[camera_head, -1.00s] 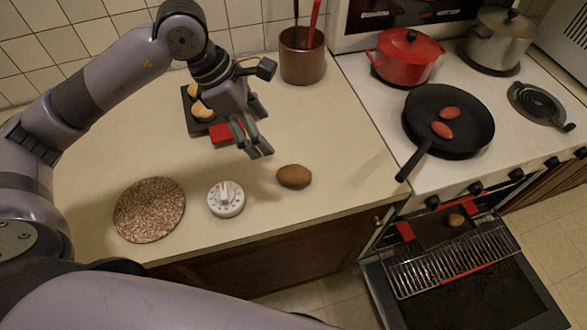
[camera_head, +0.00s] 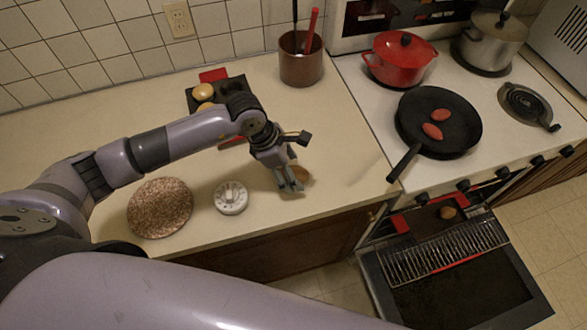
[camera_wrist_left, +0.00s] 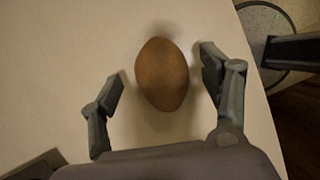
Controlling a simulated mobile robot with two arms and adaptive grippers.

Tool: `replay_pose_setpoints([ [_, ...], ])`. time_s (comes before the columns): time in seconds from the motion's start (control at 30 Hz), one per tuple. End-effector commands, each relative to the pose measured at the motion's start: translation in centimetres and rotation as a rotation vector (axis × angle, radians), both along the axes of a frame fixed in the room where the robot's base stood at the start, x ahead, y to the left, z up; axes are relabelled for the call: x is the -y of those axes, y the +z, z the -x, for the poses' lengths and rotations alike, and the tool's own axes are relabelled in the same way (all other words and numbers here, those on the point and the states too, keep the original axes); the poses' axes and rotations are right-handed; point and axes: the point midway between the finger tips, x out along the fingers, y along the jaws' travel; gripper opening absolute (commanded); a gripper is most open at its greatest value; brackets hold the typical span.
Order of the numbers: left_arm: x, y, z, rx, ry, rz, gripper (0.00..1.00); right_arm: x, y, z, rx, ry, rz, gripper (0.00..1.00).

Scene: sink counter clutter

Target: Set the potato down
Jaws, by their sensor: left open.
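A brown potato (camera_head: 301,173) lies on the counter near its front edge, right of the white timer, partly hidden behind my gripper in the head view. In the left wrist view the whole potato (camera_wrist_left: 162,74) shows between the two fingers. My left gripper (camera_head: 291,187) is low over the counter at the potato. Its fingers (camera_wrist_left: 158,84) are open, one on each side of the potato, with a gap on both sides. My right gripper is not seen.
A white timer (camera_head: 231,197) and a round speckled board (camera_head: 160,207) lie to the left. The stove with a black pan (camera_head: 460,135) is to the right, above an open oven door (camera_head: 455,293).

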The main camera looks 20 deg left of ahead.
Motion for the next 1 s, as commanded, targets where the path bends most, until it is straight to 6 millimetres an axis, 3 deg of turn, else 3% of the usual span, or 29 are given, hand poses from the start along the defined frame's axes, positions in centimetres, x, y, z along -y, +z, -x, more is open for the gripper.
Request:
replay_pose_setpoints([
  [0.37, 0.42, -1.20, -0.14, 0.001, -0.001, 0.000, 0.70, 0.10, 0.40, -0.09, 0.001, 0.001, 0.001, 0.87],
  [1.0, 0.39, -1.14, -0.14, 0.001, -0.001, 0.000, 0.28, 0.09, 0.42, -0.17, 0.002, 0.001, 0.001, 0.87],
])
